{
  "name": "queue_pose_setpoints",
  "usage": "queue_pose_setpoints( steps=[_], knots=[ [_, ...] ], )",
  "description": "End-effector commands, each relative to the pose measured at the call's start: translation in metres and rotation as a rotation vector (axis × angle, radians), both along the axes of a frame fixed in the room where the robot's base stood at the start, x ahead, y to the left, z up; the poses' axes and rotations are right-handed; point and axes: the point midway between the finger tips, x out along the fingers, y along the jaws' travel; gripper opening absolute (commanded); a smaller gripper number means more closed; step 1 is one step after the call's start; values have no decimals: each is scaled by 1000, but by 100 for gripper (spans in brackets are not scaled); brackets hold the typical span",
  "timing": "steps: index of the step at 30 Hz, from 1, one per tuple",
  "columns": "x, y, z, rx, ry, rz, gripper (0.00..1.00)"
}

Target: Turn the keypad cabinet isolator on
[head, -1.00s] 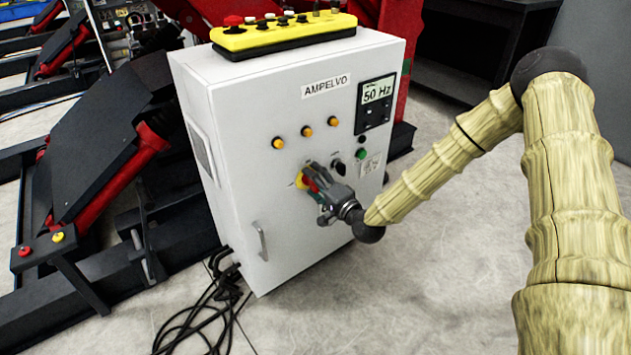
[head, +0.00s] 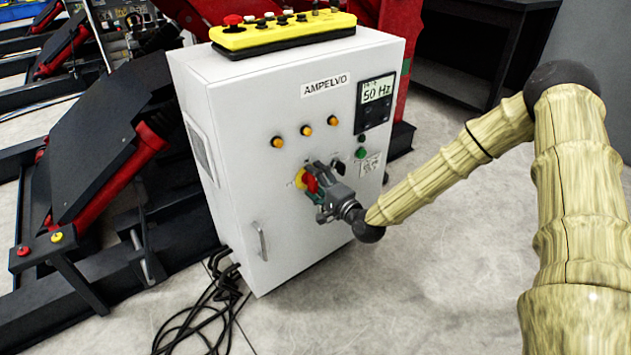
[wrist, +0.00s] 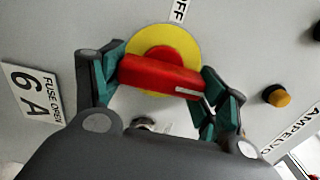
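The keypad cabinet isolator is a red bar handle (wrist: 160,76) on a yellow disc (wrist: 183,42) on the front of the white cabinet. In the head view the handle (head: 311,182) stands nearly upright, partly hidden by my gripper (head: 322,189). In the wrist view my gripper (wrist: 162,82) has its green-padded fingers at the two ends of the handle, seemingly touching both. The handle's white mark lies near its right end in the wrist view. The OFF label (wrist: 179,10) is beyond the disc's top edge, off the handle's line. Any ON label is out of sight.
The white cabinet (head: 230,140) carries amber lamps (head: 306,130), a black 50 Hz display (head: 375,103), a small black knob and a green button (head: 362,153). A yellow keypad box (head: 280,33) sits on top. Cables (head: 205,320) lie on the floor at lower left.

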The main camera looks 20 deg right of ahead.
Motion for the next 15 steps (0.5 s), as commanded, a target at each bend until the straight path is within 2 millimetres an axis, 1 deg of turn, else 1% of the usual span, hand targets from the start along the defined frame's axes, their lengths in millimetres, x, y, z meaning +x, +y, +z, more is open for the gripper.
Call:
queue_pose_setpoints(
  steps=[1, 2, 3, 15],
  knots=[
    [0, 0, 0, 0, 0, 0, 86],
    [0, 0, 0, -1, 0, 0, 91],
    [0, 0, 0, -1, 0, 1, 93],
    [-3, 0, 0, -1, 1, 3, 93]
  ],
)
